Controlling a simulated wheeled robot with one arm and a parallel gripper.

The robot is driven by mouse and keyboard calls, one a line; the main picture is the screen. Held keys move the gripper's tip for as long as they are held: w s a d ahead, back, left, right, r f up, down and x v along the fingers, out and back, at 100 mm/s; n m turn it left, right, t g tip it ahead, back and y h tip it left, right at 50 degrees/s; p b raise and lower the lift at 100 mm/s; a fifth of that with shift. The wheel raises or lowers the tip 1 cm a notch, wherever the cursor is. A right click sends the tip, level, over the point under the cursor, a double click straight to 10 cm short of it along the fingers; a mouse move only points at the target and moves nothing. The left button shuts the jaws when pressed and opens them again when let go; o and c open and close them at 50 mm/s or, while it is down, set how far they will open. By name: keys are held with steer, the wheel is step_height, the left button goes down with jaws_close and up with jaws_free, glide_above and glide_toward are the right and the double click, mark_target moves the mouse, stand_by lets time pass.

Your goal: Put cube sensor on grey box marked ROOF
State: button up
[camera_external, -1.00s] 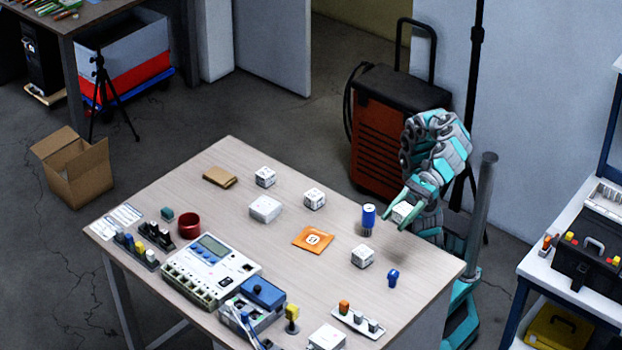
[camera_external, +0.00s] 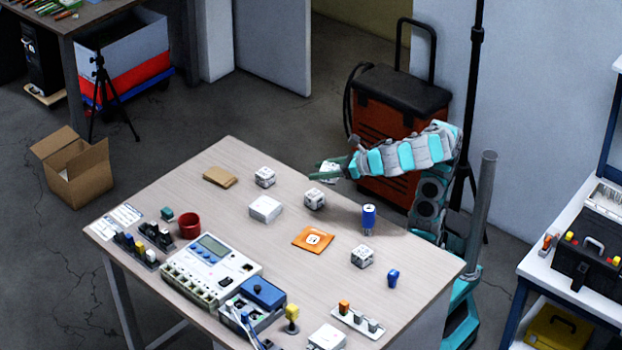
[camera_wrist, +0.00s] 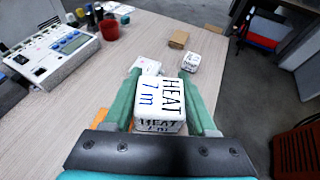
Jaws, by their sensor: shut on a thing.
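My gripper (camera_external: 322,171) is shut on a white cube (camera_wrist: 158,92) with "HEAT" and "7 m" printed on it. The green fingers press its two sides, and it hangs above the far right side of the table. A low pale box (camera_external: 265,209) lies mid-table, left of my gripper. Ahead of the held cube in the wrist view there is a pale box (camera_wrist: 146,66), partly hidden by the left finger. I cannot read the word ROOF on any box. Other white cubes stand nearby: one at the back (camera_external: 265,177), one below my gripper (camera_external: 315,199), one farther right (camera_external: 362,256).
A blue cylinder (camera_external: 369,219) stands upright near the cubes. An orange square (camera_external: 312,240), a brown flat piece (camera_external: 220,177) and a red cup (camera_external: 189,226) lie about. A grey meter (camera_external: 210,268) fills the left front. Bare wood lies between the pale box and the meter.

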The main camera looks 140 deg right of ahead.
steer(key=s+d+m+g+h, duration=0.1)
steer(key=s+d+m+g, duration=0.4)
steer(key=d, duration=0.3)
steer(key=b, duration=0.1)
glide_above(260, 200)
step_height(260, 200, down, 8)
steer(key=shift+r, duration=0.2)
steer(key=shift+f+b, duration=0.65)
steer(key=shift+f, duration=1.05)
steer(key=o, duration=1.4)
steer(key=shift+f, duration=0.15)
steer(key=p+v, duration=0.2)
steer(key=v, duration=1)
steer(key=shift+w+a, duration=0.1)
